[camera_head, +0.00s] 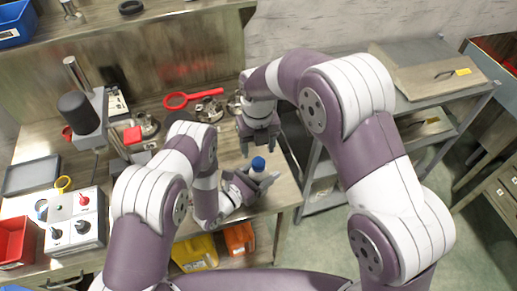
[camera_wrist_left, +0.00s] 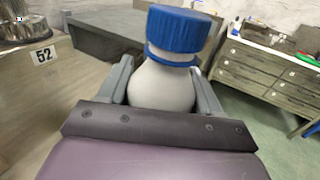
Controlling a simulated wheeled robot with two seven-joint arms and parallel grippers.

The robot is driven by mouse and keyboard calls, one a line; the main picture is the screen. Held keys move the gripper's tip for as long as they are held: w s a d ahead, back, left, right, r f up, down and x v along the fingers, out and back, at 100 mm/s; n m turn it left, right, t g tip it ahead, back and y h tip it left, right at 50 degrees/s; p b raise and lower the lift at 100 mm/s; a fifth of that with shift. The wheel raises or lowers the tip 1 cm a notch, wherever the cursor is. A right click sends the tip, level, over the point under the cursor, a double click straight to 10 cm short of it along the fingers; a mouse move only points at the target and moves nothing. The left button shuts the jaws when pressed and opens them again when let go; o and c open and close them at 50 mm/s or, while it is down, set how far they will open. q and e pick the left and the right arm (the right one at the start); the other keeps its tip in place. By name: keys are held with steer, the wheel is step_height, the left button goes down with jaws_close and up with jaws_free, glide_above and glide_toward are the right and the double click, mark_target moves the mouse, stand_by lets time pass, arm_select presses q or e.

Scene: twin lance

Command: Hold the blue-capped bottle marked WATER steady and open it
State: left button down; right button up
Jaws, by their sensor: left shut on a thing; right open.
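A pale bottle with a blue cap (camera_head: 258,164) stands at the front right part of the workbench. In the left wrist view the blue cap (camera_wrist_left: 178,32) sits on the neck of the bottle (camera_wrist_left: 162,86), above a blue ring. My left gripper (camera_head: 250,181) is shut on the bottle's body, below the cap. My right gripper (camera_head: 262,146) is open and empty, pointing down above and behind the cap, apart from it. The bottle's lower part is hidden by the gripper, and no WATER marking shows.
A red magnifying glass (camera_head: 192,99) and metal parts (camera_head: 209,110) lie behind on the workbench (camera_head: 230,135). A white box with knobs (camera_head: 72,221) and a red bin (camera_head: 15,241) stand at left. Yellow (camera_head: 196,253) and orange (camera_head: 239,238) bins are below the front edge. A grey trolley (camera_head: 425,100) stands right.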

mark_target(259, 161)
steer(key=m, duration=0.2)
steer(key=r+m, duration=0.1)
steer(key=m, duration=0.2)
steer(key=shift+w+a+m, duration=0.1)
steer(key=shift+w+m, duration=0.1)
steer(key=shift+m, duration=0.1)
steer(key=m, duration=0.4)
steer(key=shift+r, duration=0.3)
steer(key=m, duration=0.4)
steer(key=shift+r, duration=0.2)
steer(key=m, duration=0.4)
steer(key=shift+r, duration=0.2)
steer(key=m, duration=0.4)
steer(key=shift+s+r+m, duration=0.1)
steer(key=shift+m, duration=0.2)
steer(key=m, duration=0.4)
steer(key=shift+r, duration=0.1)
steer(key=m, duration=0.3)
steer(key=shift+s+r+m, duration=0.1)
steer(key=shift+m, duration=0.2)
steer(key=m, duration=0.3)
steer(key=shift+s+m, duration=0.1)
steer(key=shift+m, duration=0.3)
steer(key=m, duration=0.5)
steer(key=shift+s+d+m, duration=0.1)
steer(key=shift+d+m, duration=0.1)
steer(key=shift+m, duration=0.1)
steer(key=shift+f+m, duration=0.3)
step_height(259, 161, down, 8)
steer(key=shift+r, duration=0.25)
